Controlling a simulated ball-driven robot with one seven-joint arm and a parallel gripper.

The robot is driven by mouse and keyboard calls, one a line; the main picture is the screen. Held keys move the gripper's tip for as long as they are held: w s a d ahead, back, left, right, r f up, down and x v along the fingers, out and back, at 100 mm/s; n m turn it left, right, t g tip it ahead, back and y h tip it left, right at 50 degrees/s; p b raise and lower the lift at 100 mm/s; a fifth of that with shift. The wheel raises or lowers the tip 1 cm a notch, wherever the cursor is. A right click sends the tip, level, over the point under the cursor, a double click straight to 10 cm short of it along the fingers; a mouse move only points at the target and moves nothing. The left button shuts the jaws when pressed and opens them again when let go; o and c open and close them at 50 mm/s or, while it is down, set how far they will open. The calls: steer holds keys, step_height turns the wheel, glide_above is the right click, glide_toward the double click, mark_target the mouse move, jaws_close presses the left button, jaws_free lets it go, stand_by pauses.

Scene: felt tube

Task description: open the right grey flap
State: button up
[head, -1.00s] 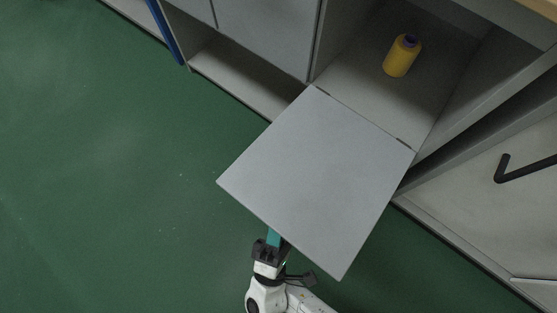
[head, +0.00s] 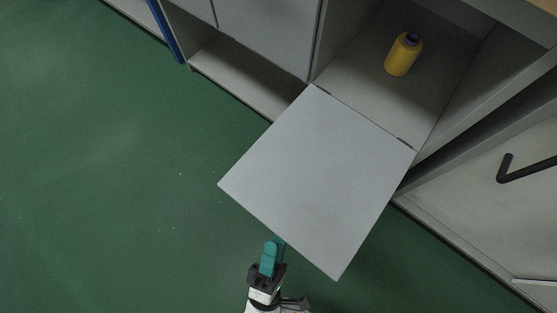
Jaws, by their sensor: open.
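The right grey flap (head: 305,185) is folded down and out, hinged along the front edge of its compartment. Its flat inner face shows, and the compartment behind it is open. My gripper (head: 271,255), with teal fingers, is just off the flap's outer edge at the bottom of the head view. It is open, and a small part of the fingers near the edge may be hidden by the flap. I see nothing between the fingers.
A yellow bottle with a purple top (head: 403,54) stands inside the open compartment. A closed grey panel (head: 265,35) is to the left, above a low open shelf (head: 245,83). A black handle (head: 525,169) sticks out at right. Green floor (head: 110,170) at left is clear.

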steer(key=shift+b+v, duration=0.45)
steer(key=shift+v, duration=1.75)
